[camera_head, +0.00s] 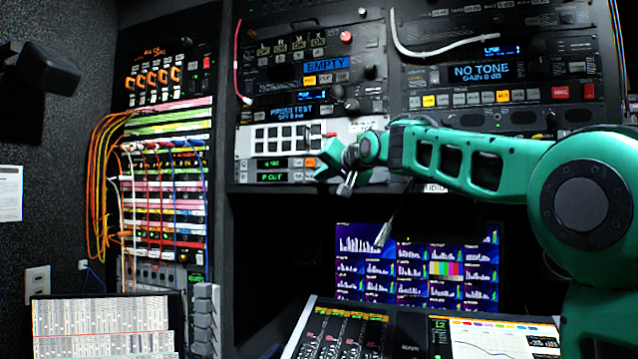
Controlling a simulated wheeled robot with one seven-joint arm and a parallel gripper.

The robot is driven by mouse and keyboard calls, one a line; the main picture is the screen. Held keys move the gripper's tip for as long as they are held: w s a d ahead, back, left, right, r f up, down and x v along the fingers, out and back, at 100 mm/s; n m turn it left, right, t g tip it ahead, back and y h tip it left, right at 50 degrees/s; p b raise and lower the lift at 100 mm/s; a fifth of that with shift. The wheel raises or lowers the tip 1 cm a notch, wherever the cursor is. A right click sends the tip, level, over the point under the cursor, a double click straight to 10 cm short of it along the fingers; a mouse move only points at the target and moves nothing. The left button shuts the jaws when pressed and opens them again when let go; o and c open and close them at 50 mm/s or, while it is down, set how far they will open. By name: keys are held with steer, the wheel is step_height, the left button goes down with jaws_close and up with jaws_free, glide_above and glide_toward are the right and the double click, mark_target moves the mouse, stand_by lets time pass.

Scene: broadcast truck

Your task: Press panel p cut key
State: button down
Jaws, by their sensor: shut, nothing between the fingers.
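A small unit at the bottom of the middle rack carries a display reading "P CUT" (271,177), under another lit green display. A short column of small keys (297,163) is just right of the displays, and an orange key (310,162) sits beside it. Which one is the panel P cut key is too small to tell. My gripper (328,162) is shut and empty, in front of the right part of this unit, close to the keys. It and my wrist hide the unit's right end. I cannot tell whether the fingertips touch the panel.
A white panel with dark square keys (272,138) sits just above. Below are a monitor (410,270), a gooseneck stem (384,233) and a console (345,330). Patch cables (100,180) hang at left.

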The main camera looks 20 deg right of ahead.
steer(key=shift+s+a, duration=0.35)
steer(key=shift+s, duration=0.15)
steer(key=shift+s, duration=0.1)
steer(key=s+a, duration=0.1)
steer(key=s, duration=0.1)
steer(key=s+a, duration=0.2)
stand_by(0.5)
stand_by(0.6)
